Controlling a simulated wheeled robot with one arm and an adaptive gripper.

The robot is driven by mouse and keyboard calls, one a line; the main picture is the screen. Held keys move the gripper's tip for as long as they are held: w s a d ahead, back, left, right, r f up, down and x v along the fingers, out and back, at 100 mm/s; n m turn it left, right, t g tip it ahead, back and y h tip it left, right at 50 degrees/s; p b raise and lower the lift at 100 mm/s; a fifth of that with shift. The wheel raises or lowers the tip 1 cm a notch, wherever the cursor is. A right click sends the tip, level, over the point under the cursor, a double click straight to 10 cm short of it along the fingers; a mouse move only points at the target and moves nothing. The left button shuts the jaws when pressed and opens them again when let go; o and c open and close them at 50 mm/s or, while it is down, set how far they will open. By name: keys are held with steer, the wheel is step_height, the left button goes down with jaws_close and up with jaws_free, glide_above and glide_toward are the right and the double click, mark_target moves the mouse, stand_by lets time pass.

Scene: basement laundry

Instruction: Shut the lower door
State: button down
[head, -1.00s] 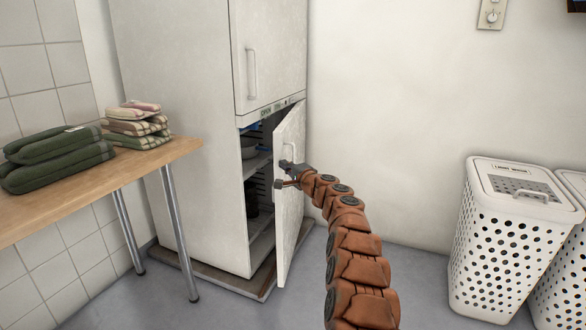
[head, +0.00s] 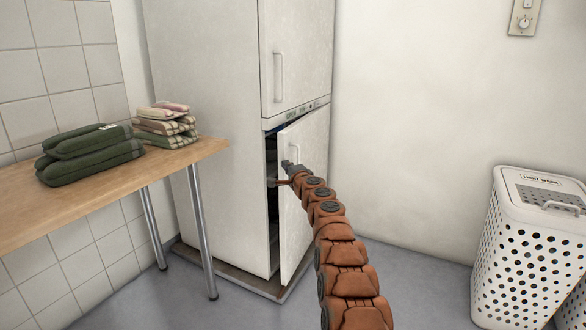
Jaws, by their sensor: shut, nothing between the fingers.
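The lower door (head: 302,205) of the tall white fridge (head: 215,130) stands ajar in the head view, hinged on its right side. A dark narrow gap shows along its left edge, and the shelves inside are mostly hidden. My gripper (head: 279,173) is at the door's left edge, beside and below the handle, and looks shut and empty. I cannot tell whether it touches the door. The upper door (head: 297,60) is shut.
A wooden table (head: 90,199) with metal legs stands left of the fridge, bearing folded green cloths (head: 90,154) and a stack of checked cloths (head: 165,122). A white perforated hamper (head: 528,245) stands at the right. Floor between is clear.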

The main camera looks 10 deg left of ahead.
steer(key=shift+w+a, duration=0.1)
steer(key=shift+a, duration=0.15)
stand_by(0.5)
steer(key=shift+f, duration=0.1)
steer(key=s+a+b, duration=0.1)
steer(key=s+b, duration=0.5)
steer(key=s, duration=0.3)
steer(key=shift+s+a+r, duration=0.2)
steer(key=shift+s, duration=0.05)
stand_by(1.2)
